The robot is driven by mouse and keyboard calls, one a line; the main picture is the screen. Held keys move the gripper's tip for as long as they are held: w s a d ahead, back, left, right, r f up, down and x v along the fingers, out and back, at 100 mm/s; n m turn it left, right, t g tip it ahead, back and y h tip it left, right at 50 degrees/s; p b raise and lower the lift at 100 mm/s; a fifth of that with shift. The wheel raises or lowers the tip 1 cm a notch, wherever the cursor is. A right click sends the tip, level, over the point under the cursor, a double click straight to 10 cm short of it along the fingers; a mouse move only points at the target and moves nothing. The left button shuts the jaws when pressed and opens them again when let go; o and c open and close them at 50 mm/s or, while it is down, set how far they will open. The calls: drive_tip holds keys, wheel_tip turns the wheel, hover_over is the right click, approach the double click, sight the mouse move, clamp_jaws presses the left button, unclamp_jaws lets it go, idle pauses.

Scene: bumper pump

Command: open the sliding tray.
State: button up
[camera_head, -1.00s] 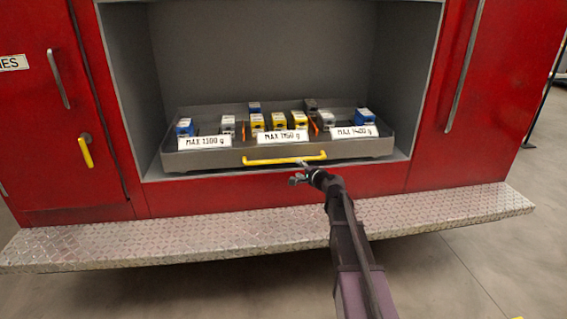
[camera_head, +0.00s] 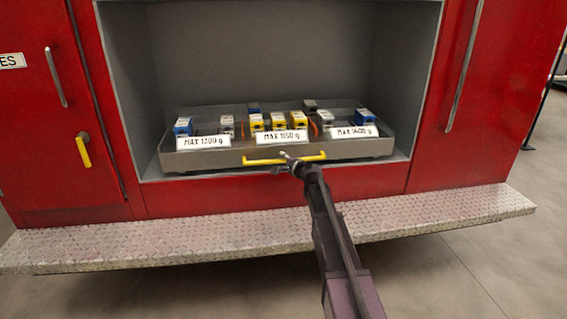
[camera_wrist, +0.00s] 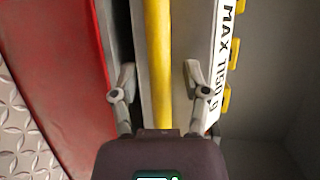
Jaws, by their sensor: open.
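The grey sliding tray (camera_head: 205,162) sits inside the open compartment of the red vehicle. A yellow bar handle (camera_head: 262,161) runs along the middle of its front face. My gripper (camera_head: 281,162) is at the handle's middle in the head view. In the wrist view the yellow handle (camera_wrist: 159,60) passes between the two fingers of my gripper (camera_wrist: 157,78), which are open with a gap on either side of it. The tray front (camera_wrist: 203,40) shows to the right there. Whether the fingers reach past the bar in depth is hard to tell.
The tray holds several blue, yellow and grey boxes behind white labels, such as the middle label (camera_head: 282,137). A red sill (camera_head: 225,188) and a diamond-plate step (camera_head: 180,235) lie below. A closed red door (camera_head: 40,130) with a yellow latch (camera_head: 83,152) is at the left.

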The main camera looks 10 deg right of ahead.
drive_tip(key=shift+c, duration=0.2)
clamp_jaws()
drive_tip(key=shift+d, duration=0.1)
